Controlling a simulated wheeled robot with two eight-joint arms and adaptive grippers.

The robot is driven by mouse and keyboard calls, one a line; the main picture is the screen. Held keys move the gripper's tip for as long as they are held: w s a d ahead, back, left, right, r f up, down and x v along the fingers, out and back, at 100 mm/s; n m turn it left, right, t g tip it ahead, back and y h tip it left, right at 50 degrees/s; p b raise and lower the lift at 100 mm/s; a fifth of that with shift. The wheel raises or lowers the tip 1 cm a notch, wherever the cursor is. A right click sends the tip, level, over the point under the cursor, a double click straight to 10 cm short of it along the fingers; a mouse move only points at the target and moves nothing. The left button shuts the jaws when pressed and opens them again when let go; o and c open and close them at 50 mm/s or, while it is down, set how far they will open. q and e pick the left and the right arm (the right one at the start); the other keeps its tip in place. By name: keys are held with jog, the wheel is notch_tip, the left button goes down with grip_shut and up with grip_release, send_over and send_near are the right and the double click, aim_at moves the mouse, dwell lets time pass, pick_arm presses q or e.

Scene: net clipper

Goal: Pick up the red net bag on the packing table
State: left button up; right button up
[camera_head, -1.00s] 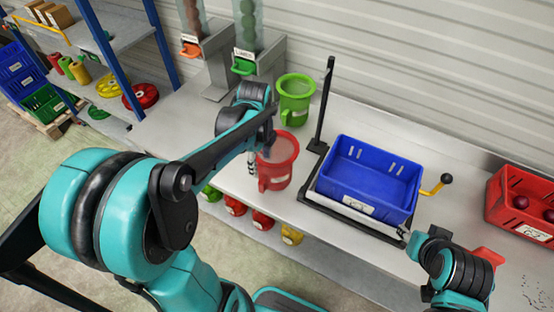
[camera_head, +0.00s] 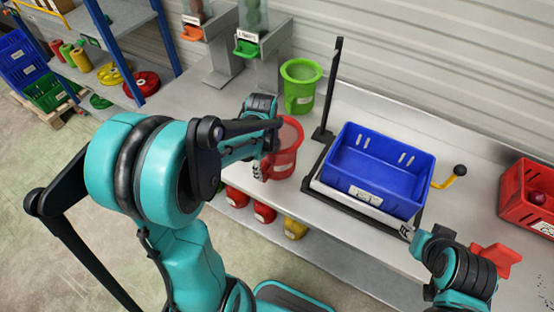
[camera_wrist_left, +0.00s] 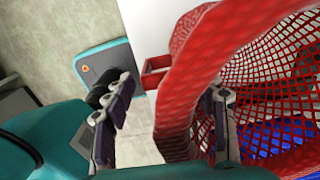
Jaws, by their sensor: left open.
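The red net bag (camera_head: 287,150) stands upright on the packing table, left of the blue crate, with its round mouth facing up. My left gripper (camera_head: 263,167) is at its left side and partly covers it. In the left wrist view, the bag's thick red rim band (camera_wrist_left: 183,95) runs between the two separated fingers of my left gripper (camera_wrist_left: 168,108). Red netting (camera_wrist_left: 285,75) fills the right of that view. I cannot tell whether either finger touches the band. My right gripper (camera_head: 406,234) is small and partly hidden by its wrist at the lower right.
A blue crate (camera_head: 362,190) stands on a black-framed stand with a dark post (camera_head: 328,95). A green net bag (camera_head: 300,88) stands behind the red one. A red crate (camera_head: 525,195) is at the right. Red and yellow bundles (camera_head: 265,212) lie below the table edge.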

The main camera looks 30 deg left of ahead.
pick_arm(q)
jog(key=shift+f, duration=0.25)
jog(key=c, duration=1)
